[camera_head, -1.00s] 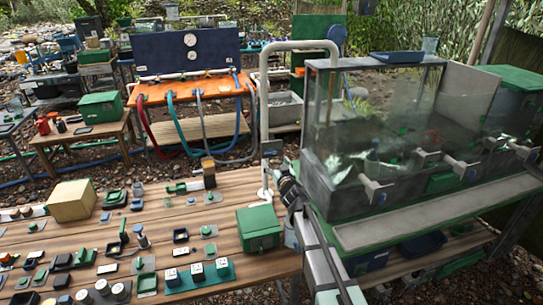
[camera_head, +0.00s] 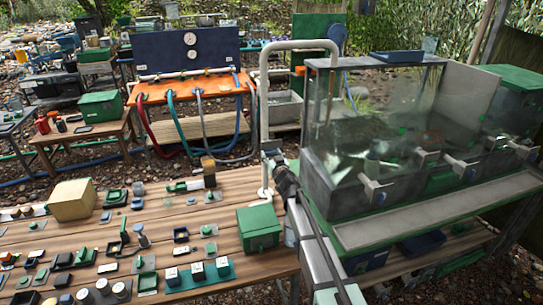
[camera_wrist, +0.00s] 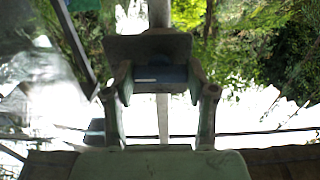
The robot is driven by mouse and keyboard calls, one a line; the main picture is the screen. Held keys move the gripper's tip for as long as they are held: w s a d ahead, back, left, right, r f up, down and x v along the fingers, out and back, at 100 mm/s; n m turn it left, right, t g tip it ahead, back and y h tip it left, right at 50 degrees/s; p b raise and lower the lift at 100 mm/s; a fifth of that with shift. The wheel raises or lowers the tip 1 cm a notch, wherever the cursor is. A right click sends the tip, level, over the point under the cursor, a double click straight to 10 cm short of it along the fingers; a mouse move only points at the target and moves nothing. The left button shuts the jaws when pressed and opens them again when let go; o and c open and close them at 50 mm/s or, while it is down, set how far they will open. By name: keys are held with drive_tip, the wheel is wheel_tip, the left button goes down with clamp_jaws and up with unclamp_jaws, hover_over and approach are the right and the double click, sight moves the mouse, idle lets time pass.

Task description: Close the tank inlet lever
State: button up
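A tall white pipe (camera_head: 300,45) arches over beside the left end of the glass tank (camera_head: 395,135). My gripper (camera_head: 270,157) is small in the head view, close to the pipe's lower upright at the tank's left side. In the wrist view my gripper (camera_wrist: 160,80) has its two fingers apart. A grey-brown block with a dark blue face (camera_wrist: 148,46) shows at the fingertips, in front of a pale upright pipe (camera_wrist: 162,115). I cannot tell whether this block is the tank inlet lever, or whether the fingers touch it. The lever is not clearly distinguishable in the head view.
A green box (camera_head: 259,229) stands at the right end of the wooden table (camera_head: 215,262), left of my arm. Several small parts cover the table. White brackets (camera_head: 376,188) stick out along the tank's front. An orange bench (camera_head: 190,88) with hoses stands behind.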

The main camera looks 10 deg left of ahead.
drive_tip(key=shift+n, duration=0.3)
drive_tip(key=n, duration=0.3)
drive_tip(key=n+b, duration=0.1)
drive_tip(key=n, duration=0.4)
drive_tip(key=shift+w, duration=0.1)
drive_tip(key=n+b, duration=0.1)
drive_tip(key=n, duration=0.3)
drive_tip(key=shift+n, duration=0.3)
drive_tip(key=n+b, duration=0.1)
drive_tip(key=n, duration=0.3)
drive_tip(key=shift+r+n+b, duration=0.1)
drive_tip(key=shift+n+b, duration=0.2)
drive_tip(key=o, duration=1.2)
drive_tip(key=shift+c, duration=0.2)
